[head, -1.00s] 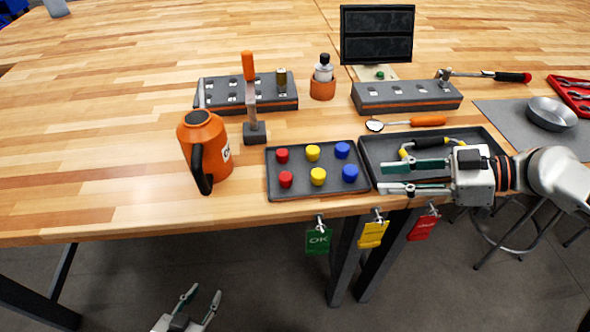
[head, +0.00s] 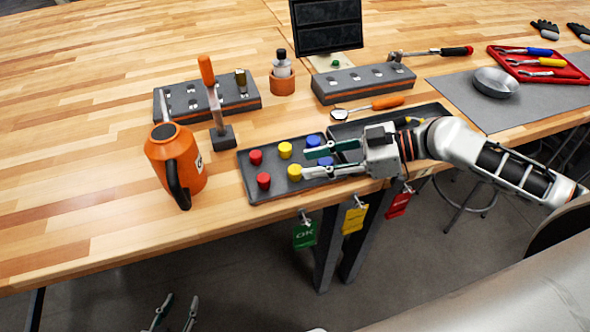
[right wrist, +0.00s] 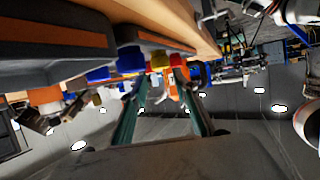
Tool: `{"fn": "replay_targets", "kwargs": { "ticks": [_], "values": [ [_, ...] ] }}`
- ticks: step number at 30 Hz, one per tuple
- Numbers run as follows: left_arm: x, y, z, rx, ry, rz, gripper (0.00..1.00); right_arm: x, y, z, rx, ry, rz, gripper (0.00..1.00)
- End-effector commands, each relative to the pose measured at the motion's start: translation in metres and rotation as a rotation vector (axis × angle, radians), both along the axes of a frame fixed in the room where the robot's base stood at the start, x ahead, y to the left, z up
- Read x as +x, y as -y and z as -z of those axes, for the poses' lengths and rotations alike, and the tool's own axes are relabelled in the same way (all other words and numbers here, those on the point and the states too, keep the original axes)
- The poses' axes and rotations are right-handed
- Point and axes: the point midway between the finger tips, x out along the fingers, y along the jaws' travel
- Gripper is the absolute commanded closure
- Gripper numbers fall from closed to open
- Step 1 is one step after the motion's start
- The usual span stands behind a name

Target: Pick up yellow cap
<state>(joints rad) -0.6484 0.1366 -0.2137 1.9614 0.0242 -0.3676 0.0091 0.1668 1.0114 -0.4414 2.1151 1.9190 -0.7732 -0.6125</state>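A dark tray (head: 257,193) holds two red caps, two yellow caps and two blue caps. The back yellow cap (head: 285,150) and front yellow cap (head: 294,172) stand in the middle column. My right gripper (head: 304,164) is open and empty, reaching over the tray from the right. Its fingertips are just right of the yellow caps, the lower one close to the front yellow cap; contact cannot be told. The front blue cap (head: 325,163) is partly hidden by the fingers. In the right wrist view a yellow cap (right wrist: 160,61) shows between the open fingers (right wrist: 158,76). My left gripper (head: 180,299) is open, low beside the table.
An orange kettle-like jug (head: 172,160) and an upright orange-handled tool (head: 207,75) stand left of the tray. A second dark tray (head: 430,110) lies under my right arm. Grey holder blocks (head: 362,84) stand behind. Tags (head: 355,218) hang from the table's front edge.

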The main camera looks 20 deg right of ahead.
Motion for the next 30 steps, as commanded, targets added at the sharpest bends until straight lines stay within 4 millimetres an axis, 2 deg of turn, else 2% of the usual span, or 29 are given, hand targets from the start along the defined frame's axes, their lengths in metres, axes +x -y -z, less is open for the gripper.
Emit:
{"fn": "replay_targets", "kwargs": {
  "ticks": [5, 15, 24, 26, 27, 30],
  "values": [
    [0.000, 0.000, -0.004, 0.001, 0.001, 0.000, 0.65, 0.002, -0.009, 0.006, 0.002, -0.002, 0.000, 0.71],
    [0.001, -0.001, -0.017, 0.002, 0.004, 0.000, 0.65, 0.014, -0.041, 0.028, 0.000, -0.001, 0.000, 0.71],
    [0.001, -0.002, -0.017, 0.004, 0.003, 0.001, 0.65, 0.016, -0.044, 0.031, -0.002, -0.001, 0.000, 0.71],
    [0.001, -0.002, -0.017, 0.004, 0.003, 0.001, 0.65, 0.016, -0.043, 0.031, -0.002, -0.001, 0.000, 0.86],
    [0.001, -0.002, -0.017, 0.004, 0.003, 0.001, 0.65, 0.016, -0.043, 0.031, -0.002, -0.001, 0.000, 0.91],
    [0.001, -0.002, -0.017, 0.004, 0.003, 0.001, 0.65, 0.016, -0.043, 0.031, -0.002, -0.001, 0.000, 0.91]
  ]
}}
